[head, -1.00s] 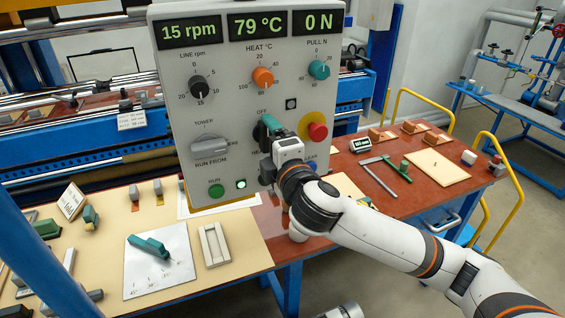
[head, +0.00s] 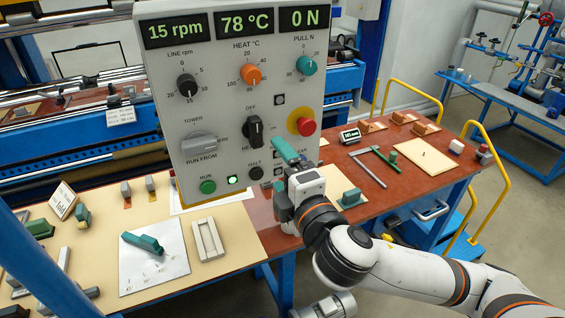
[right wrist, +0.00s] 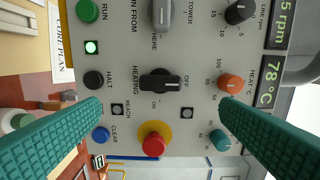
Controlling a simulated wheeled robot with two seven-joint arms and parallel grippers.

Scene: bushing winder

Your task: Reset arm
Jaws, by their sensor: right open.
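The grey control panel (head: 200,110) stands upright and reads 15 rpm, 78 °C and 0 N. Its black heating knob (head: 254,130) stands upright beneath the OFF label in the head view; in the right wrist view the knob (right wrist: 160,85) lies along the line to OFF. My right gripper (head: 288,158) is in front of the panel's lower right, below the red button (head: 305,126). In the right wrist view its teal fingers (right wrist: 160,104) are wide apart, with nothing between them, and apart from the knob. My left gripper is not in view.
The grey tower selector (head: 199,146), lit green RUN lamp (head: 232,180) and black HALT button (right wrist: 94,80) are on the panel.

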